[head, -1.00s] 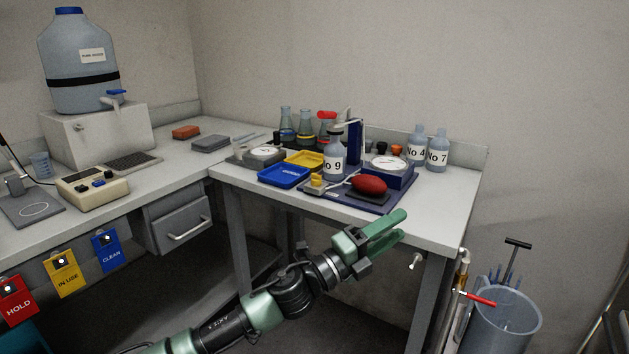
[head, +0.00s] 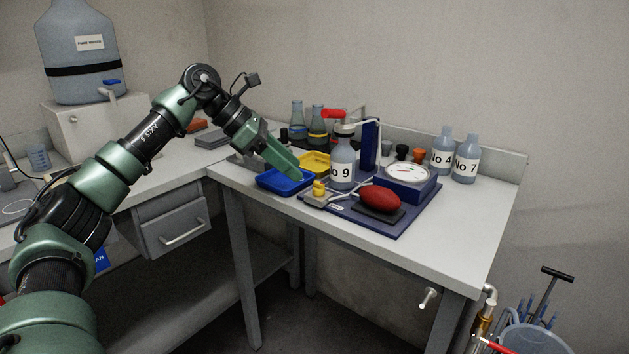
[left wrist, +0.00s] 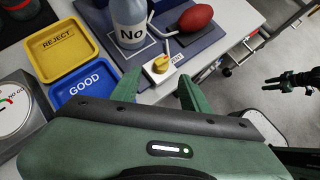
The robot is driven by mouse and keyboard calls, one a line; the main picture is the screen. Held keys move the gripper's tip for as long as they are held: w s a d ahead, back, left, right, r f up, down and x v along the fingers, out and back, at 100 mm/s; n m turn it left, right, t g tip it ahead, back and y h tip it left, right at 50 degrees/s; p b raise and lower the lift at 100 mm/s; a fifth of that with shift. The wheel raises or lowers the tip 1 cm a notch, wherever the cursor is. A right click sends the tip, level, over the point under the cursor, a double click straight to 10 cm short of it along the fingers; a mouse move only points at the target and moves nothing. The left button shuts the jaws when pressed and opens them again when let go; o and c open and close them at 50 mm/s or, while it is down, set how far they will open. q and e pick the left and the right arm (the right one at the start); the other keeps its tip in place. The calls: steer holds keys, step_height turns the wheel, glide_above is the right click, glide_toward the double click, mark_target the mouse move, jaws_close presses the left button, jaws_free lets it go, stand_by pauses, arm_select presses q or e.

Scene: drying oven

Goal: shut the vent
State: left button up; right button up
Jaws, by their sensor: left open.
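I take the vent to be the small yellow knob (head: 318,187) on a pale block (head: 316,200) at the front left of the blue base. In the left wrist view the knob (left wrist: 160,65) sits on its white block (left wrist: 158,82), with a tube running toward bottle No 9 (head: 342,170). My left gripper (head: 294,174) is open and empty, pointing down beside the knob. In the left wrist view its fingers (left wrist: 157,90) are apart, with the block just ahead between them. A dark gripper (left wrist: 270,83), seemingly my right one, shows far right in the left wrist view.
A blue GOOD tray (head: 284,183) and a yellow REJECT tray (head: 315,160) lie close by the left gripper. A red bulb (head: 380,199) and a dial gauge (head: 407,176) stand on the blue base (head: 400,225). The table's front right (head: 455,240) is clear.

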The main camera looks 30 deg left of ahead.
mark_target(315, 185)
arm_select(q)
steer(key=b+x, duration=0.1)
steer(key=x, duration=0.5)
steer(key=shift+d+f, duration=0.1)
steer(key=shift+d, duration=0.05)
jaws_close()
arm_select(e)
steer(key=v, duration=0.4)
steer(key=shift+w+d+r, duration=0.1)
steer(key=shift+r, duration=0.05)
